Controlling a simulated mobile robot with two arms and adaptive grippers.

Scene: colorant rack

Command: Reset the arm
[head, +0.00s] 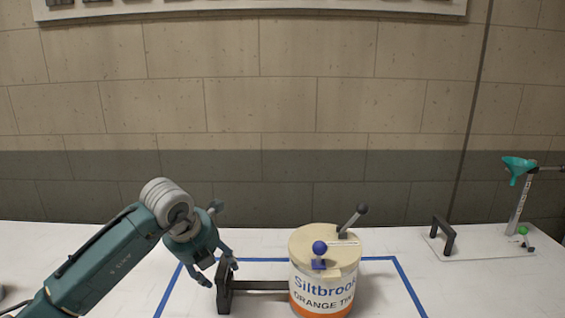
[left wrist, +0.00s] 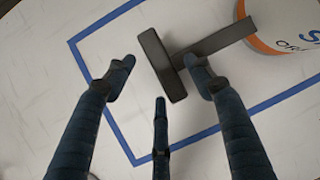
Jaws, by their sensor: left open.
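My left arm comes in from the left in the head view, and its teal three-fingered gripper (head: 220,272) points down near a black T-shaped handle (head: 224,287). The fingers are spread and hold nothing. In the left wrist view the open gripper (left wrist: 160,76) shows the handle (left wrist: 160,65) beyond and partly between its fingers; I cannot tell whether one finger touches it. The handle's bar runs to a white and orange can (head: 322,292) with a cream lid, a blue ball knob and a grey lever. My right gripper is not in view.
Blue tape (head: 408,285) outlines an area around the can on the white table (head: 120,238). A stand with a teal nozzle (head: 519,165) and a plate with a black handle (head: 443,234) are at the right. A brick wall stands behind.

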